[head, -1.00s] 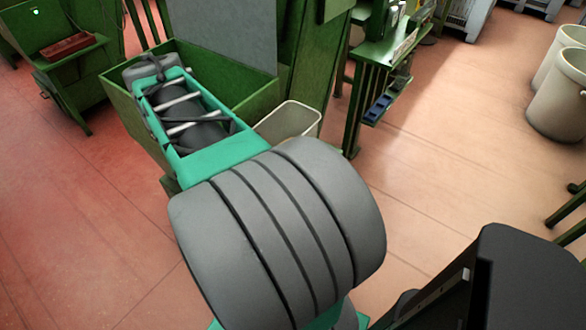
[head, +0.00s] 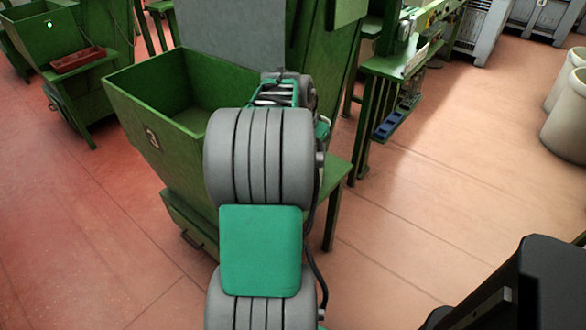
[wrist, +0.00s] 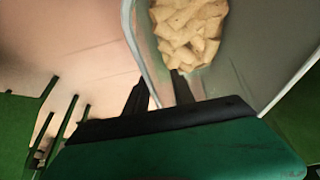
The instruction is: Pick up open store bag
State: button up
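The open store bag (wrist: 225,80) is a pale, open-topped container with tan cork pieces (wrist: 190,32) inside, seen from above in the wrist view. Its thin rim runs down to my gripper (wrist: 160,90). One dark finger is on the outer side of the rim and the other is on the inner side, with a gap between them and the bag's wall in that gap. I cannot tell whether either finger touches the wall. In the head view my arm hides the bag and the gripper.
A green hopper marked 3 (head: 140,115) stands left of my arm. A green workbench (head: 395,65) with a blue tray (head: 389,126) is to the right. Pale round bins (head: 566,115) stand at the far right.

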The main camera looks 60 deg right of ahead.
jog(key=shift+f, duration=0.35)
dwell(0.4)
grip_shut()
jog(key=shift+d+r, duration=0.1)
dwell(1.3)
